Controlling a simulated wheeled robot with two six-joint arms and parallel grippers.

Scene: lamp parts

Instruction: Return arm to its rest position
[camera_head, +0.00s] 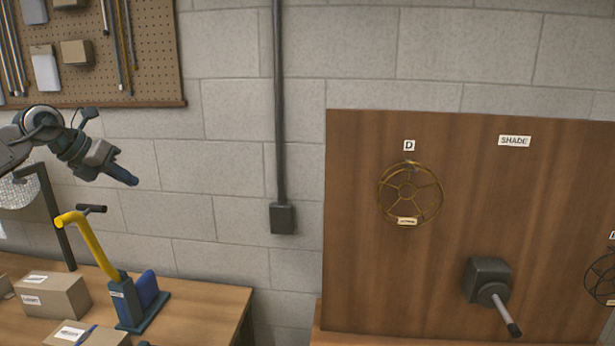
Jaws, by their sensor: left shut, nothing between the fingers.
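My left arm comes in from the left edge, raised in front of the block wall. Its gripper (124,177) is shut and empty, pointing right and slightly down. It hangs above the wooden table, up and to the right of the handle of a yellow-levered tool (88,242), and looks apart from it. My right gripper is not in view.
The tool's blue base stands on the wooden table (215,300) near cardboard boxes (52,296). At right, a wooden panel (350,280) labelled SHADE carries a brass wire ring (440,190) under D and a grey peg mount (488,278). A conduit (280,110) runs down the wall.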

